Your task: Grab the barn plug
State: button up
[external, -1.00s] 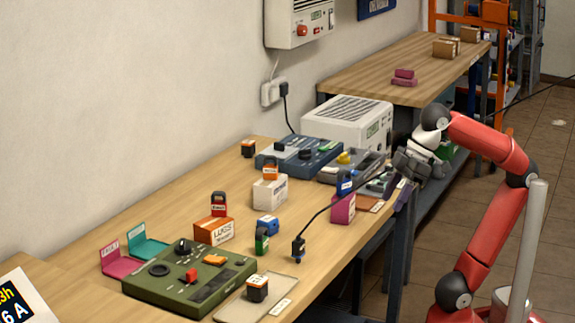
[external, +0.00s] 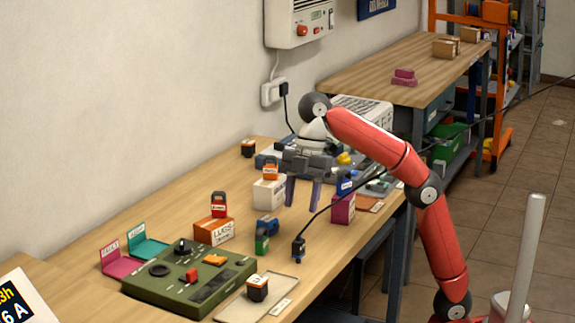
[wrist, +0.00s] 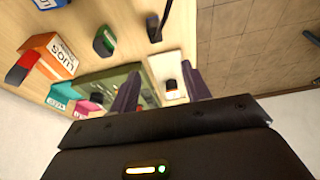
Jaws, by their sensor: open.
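Several plugs stand on the bench, and I cannot read which one is labelled barn. A red plug (external: 218,204) sits on the LUGS box, an orange-topped plug (external: 270,169) on a white box, and a blue plug (external: 345,183) on a pink box. My gripper (external: 303,197) is open and empty, fingers down, above the bench near the white box.
A green control panel (external: 140,288), pink and teal cards (external: 150,248), and a grey tray (external: 232,312) occupy the near bench. The LUGS box (external: 213,232) stands behind the panel. A black cable (external: 385,172) runs across the bench. Blue and grey devices stand toward the back.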

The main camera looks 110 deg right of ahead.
send_over(298, 240)
jog(key=shift+s+d+f, duration=0.1)
jog(key=shift+s+f, duration=0.1)
jog(key=shift+f, duration=1.05)
jog(key=shift+s+d+f, duration=0.1)
jog(key=shift+s+f, duration=0.1)
jog(key=shift+f, duration=1.05)
jog(key=x, duration=0.2)
jog(key=b+x, duration=0.1)
jog(key=x, duration=0.1)
jog(key=d+b+x, duration=0.1)
jog(key=x, duration=0.2)
jog(key=shift+s+a+f, duration=0.1)
jog(key=shift+s+f, duration=0.1)
jog(key=shift+s, duration=0.1)
jog(key=shift+w+a+f, duration=0.1)
jog(key=shift+w+f, duration=0.05)
jog(key=shift+f, duration=0.2)
grip_shut()
jog(key=shift+r, duration=0.15)
